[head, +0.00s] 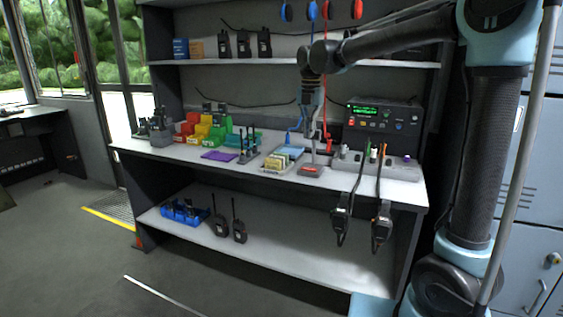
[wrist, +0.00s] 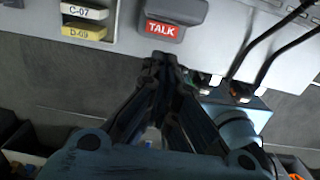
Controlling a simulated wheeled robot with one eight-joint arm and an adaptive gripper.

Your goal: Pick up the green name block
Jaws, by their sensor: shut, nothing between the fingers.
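My gripper (wrist: 163,62) is shut and empty in the wrist view. Its fingertips are close together just below the grey switch with a red TALK label (wrist: 165,28). A white block marked C-07 (wrist: 84,12) and a yellow block marked D-09 (wrist: 83,33) lie to the left of the fingertips. In the head view, a tray of small label blocks (head: 278,162) stands on the bench, left of the TALK switch (head: 310,170). Green stepped pieces (head: 219,130) stand farther left, beside yellow and red ones. I cannot make out which piece is the green name block.
The bench (head: 190,154) also holds a purple mat (head: 219,155), a radio set with a green display (head: 383,116) and a grey panel with cables at the right. A shelf with radios is above.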

